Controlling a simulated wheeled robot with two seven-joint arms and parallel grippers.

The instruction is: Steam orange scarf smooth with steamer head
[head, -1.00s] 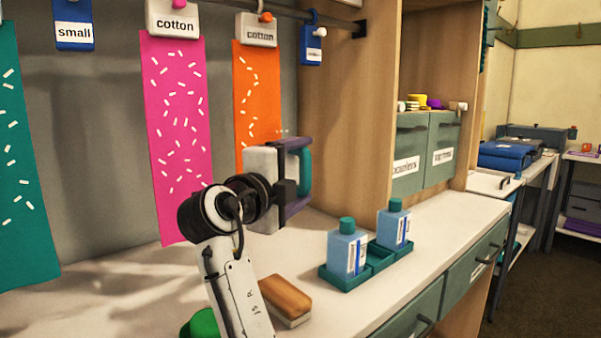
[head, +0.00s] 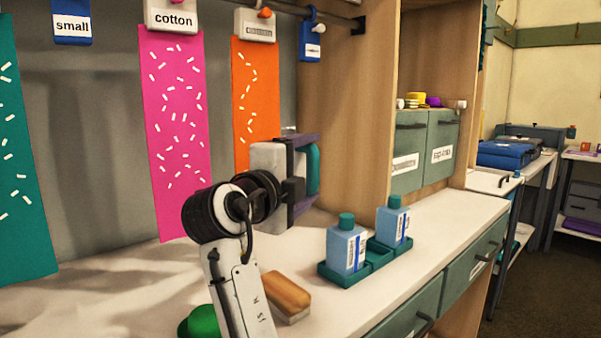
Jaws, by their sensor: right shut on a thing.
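My right gripper (head: 294,190) is shut on the steamer head (head: 268,162), a pale block with a purple frame and a teal handle. The steamer head is upright in front of the scarf's lower part. I cannot tell whether it touches the cloth. My left gripper is not in view.
A pink scarf (head: 178,130) and a teal scarf (head: 22,190) hang to the left. On the counter are a wooden brush (head: 286,294), a green object (head: 200,322) and a teal tray (head: 338,275) with two blue bottles (head: 346,245). A wooden cabinet side (head: 340,120) stands close right.

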